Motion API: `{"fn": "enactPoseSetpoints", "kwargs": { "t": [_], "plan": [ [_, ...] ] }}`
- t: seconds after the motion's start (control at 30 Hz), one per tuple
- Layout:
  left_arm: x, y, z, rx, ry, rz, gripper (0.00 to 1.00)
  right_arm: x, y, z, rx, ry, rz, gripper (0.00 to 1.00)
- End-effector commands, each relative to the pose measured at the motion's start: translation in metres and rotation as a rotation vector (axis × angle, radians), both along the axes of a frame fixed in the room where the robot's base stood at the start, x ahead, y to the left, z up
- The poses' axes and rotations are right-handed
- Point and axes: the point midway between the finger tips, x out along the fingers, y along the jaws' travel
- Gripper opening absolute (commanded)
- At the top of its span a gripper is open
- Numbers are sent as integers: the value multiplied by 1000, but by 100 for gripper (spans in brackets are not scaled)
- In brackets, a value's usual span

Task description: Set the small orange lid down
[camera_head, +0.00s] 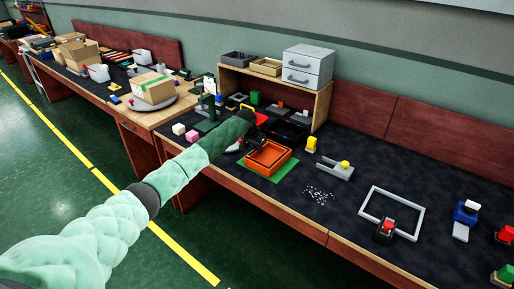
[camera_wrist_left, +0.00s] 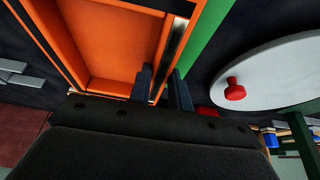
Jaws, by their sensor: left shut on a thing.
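The small orange lid (camera_head: 268,158) is a shallow, rimmed rectangle over a green mat (camera_head: 284,172) in the head view. In the left wrist view the orange lid (camera_wrist_left: 110,35) fills the upper left. My left gripper (camera_wrist_left: 165,78) is shut on its near rim, a finger on either side. In the head view my left gripper (camera_head: 246,143) points down at the lid's left edge, partly hidden by my arm. I cannot tell whether the lid touches the mat. My right gripper is not in view.
A white disc with a red knob (camera_wrist_left: 234,90) lies beside the mat. A wooden shelf (camera_head: 322,105) with grey drawers (camera_head: 307,66) stands behind.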

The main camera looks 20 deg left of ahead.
Motion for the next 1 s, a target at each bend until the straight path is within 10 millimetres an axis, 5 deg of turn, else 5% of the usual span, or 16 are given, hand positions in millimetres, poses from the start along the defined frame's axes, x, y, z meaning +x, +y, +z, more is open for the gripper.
{"fn": "enactPoseSetpoints", "kwargs": {
  "t": [0.07, 0.1, 0.2, 0.63, 1.0],
  "plan": [
    [0, 0, 0, 0, -1, 0, 0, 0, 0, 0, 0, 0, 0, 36],
    [0, 0, -1, 0, 0, 0, 24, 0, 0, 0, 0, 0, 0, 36],
    [0, 0, -1, 0, 0, 0, 41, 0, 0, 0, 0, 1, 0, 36],
    [-2, 1, 8, -1, -3, -1, 41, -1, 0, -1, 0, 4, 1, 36],
    [-26, 10, 69, -1, -3, 0, 41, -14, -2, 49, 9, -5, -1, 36]
  ]
}}
